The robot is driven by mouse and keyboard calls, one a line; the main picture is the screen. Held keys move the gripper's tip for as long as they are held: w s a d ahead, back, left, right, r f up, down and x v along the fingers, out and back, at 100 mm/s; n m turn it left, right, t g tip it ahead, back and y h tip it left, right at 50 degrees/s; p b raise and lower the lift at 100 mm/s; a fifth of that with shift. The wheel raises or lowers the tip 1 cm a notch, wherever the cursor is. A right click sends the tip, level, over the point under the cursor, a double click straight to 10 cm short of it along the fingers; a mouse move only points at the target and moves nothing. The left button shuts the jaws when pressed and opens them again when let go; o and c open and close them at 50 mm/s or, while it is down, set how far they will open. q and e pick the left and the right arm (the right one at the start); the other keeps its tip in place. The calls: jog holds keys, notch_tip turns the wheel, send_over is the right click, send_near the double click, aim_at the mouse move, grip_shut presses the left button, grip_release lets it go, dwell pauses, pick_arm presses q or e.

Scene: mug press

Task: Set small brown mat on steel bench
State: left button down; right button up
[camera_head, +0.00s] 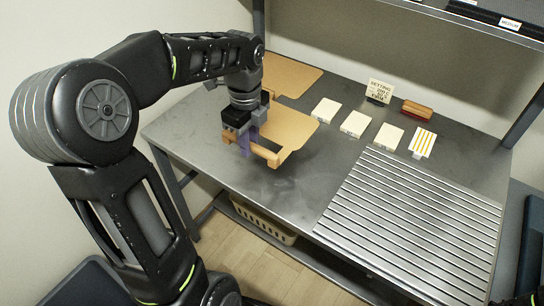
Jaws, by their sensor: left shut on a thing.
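A small brown mat (289,130), flat and tan with a thicker wooden bar (262,153) along its near side, is at the left part of the steel bench (300,190). My left gripper (247,148) reaches down from above and is shut on the bar of this mat. The gripper hides part of the mat's left side. I cannot tell whether the mat touches the bench top or is just above it. My right gripper is not in view.
A second tan sheet (288,76) lies behind. Several pale square blocks (356,123), a small sign (379,92), a red-brown block (417,110) and a striped card (422,143) stand further right. A ribbed metal area (415,215) fills the front right. A basket (262,220) sits below.

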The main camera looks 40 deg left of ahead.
pick_arm(q)
send_over(252, 178)
jog(key=shift+f, duration=3.1)
jog(key=shift+f, duration=1.85)
jog(key=shift+f, duration=0.25)
jog(key=c, duration=1.3)
grip_release()
jog(key=shift+r, duration=0.1)
notch_tip(252, 178, up, 12)
jog(key=shift+r, duration=0.15)
